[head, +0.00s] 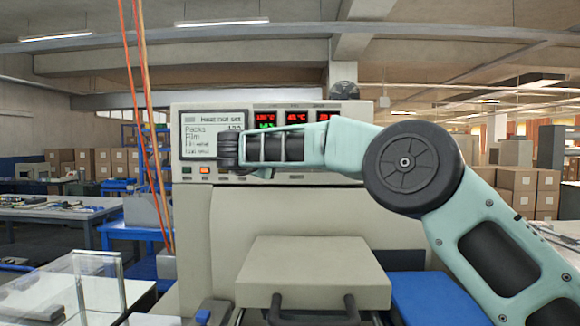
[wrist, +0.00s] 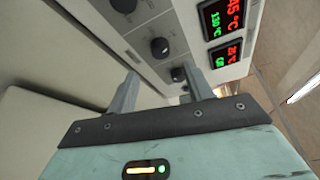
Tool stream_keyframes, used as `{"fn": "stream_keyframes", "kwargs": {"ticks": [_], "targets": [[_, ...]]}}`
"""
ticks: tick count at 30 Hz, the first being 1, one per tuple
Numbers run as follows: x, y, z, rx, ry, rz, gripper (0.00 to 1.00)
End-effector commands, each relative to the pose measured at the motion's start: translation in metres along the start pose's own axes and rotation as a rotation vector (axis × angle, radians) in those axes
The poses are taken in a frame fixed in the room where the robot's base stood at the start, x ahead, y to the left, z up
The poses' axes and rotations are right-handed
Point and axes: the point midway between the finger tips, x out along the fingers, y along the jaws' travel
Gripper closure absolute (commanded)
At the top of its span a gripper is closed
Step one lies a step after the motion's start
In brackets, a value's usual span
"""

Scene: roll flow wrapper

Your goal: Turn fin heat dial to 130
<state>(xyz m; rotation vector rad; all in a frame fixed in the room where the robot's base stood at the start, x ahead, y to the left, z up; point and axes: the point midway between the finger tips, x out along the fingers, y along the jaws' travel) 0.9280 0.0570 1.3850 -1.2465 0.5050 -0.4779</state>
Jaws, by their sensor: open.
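The machine's control panel (head: 275,176) faces me in the head view, its dials hidden behind my arm. In the wrist view, dark round dials run diagonally down the panel: one at the top edge (wrist: 123,5), a middle one (wrist: 160,47) and a lower one (wrist: 178,74). Their labels are too small to read, so I cannot tell which is the fin heat dial. My gripper (wrist: 160,72) is open and empty in front of the panel. The lower dial shows between its fingers, nearer the right one; contact is unclear. In the head view my gripper (head: 228,152) overlaps the screen's right edge.
Red and green temperature displays (wrist: 222,18) sit beside the dials. A menu screen (head: 208,134), reading roughly "Heat not set", is on the panel's left. A beige box-shaped cover (head: 312,268) with a dark handle juts out below. Orange cables (head: 148,110) hang at left.

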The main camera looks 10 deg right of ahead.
Motion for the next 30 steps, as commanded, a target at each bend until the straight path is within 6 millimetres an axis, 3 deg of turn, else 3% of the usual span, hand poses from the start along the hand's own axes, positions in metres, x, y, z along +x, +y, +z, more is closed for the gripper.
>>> {"fn": "stream_keyframes", "kwargs": {"ticks": [6, 12, 18, 30], "targets": [[-0.051, 0.003, 0.0, 0.001, -0.002, 0.0, 0.49], [-0.083, 0.002, 0.0, 0.0, -0.001, 0.001, 0.49], [-0.095, 0.001, -0.001, 0.0, 0.001, 0.001, 0.49], [-0.095, 0.0, 0.0, 0.0, 0.001, 0.001, 0.49]]}}
